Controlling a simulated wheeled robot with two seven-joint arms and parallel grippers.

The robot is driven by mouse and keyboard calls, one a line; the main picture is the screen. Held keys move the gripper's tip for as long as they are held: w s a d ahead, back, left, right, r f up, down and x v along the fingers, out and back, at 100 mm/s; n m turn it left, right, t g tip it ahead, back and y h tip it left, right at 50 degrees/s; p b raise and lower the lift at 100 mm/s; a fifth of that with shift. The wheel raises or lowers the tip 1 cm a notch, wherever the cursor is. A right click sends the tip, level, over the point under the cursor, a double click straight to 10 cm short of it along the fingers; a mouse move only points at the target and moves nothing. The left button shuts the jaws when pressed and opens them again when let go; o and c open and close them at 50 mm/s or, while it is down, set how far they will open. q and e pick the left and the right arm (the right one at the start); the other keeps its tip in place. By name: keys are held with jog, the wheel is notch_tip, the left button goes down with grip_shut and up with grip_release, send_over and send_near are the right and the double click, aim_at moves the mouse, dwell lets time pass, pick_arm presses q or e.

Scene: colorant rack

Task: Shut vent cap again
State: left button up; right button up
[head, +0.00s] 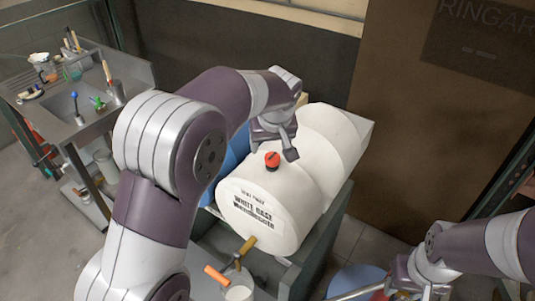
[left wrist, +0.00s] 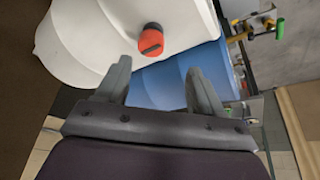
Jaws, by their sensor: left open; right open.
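The vent cap (head: 272,160) is a small round orange-red cap with a dark slot across its top. It sits on top of the white drum (head: 272,210), which lies on its side with its labelled end toward me. The cap also shows in the left wrist view (left wrist: 151,39), beyond the fingertips. My left gripper (head: 275,143) is open and empty, close above and behind the cap. Its two fingers (left wrist: 158,72) are spread apart and do not touch the cap. My right gripper (head: 392,287) is open at the lower right, away from the drum.
A blue drum (head: 236,150) lies left of the white one. A brass tap (head: 247,245) with an orange handle (head: 216,275) is at the drum's front, above a white-filled container (head: 240,291). A blue round object (head: 358,276) is near my right gripper. A sink bench (head: 45,105) stands left.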

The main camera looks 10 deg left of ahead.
aim_at(272, 156)
pick_arm(q)
jog(key=w+f, duration=0.1)
jog(key=w+f+p, duration=0.1)
jog(key=f, duration=0.1)
jog(key=w+d+f, duration=0.1)
jog(key=w+f, duration=0.1)
jog(key=shift+f, duration=0.2)
jog(key=shift+s+a+f+p, duration=0.15)
jog(key=shift+a+f+p, duration=0.05)
jog(key=shift+f+p, duration=0.15)
jog(key=shift+s+a+f, duration=0.2)
jog(key=shift+s+a, duration=0.1)
jog(key=shift+a, duration=0.15)
jog(key=shift+w+d, duration=0.1)
jog(key=shift+c, duration=0.4)
jog(key=shift+w+d+f, duration=0.1)
jog(key=shift+w+d, duration=0.05)
jog(key=c, duration=1)
jog(key=shift+o, duration=0.2)
pick_arm(e)
jog(key=shift+w+d+r, duration=0.25)
jog(key=shift+r, duration=0.25)
jog(key=shift+w+d+r, duration=0.25)
jog(key=shift+r, duration=0.2)
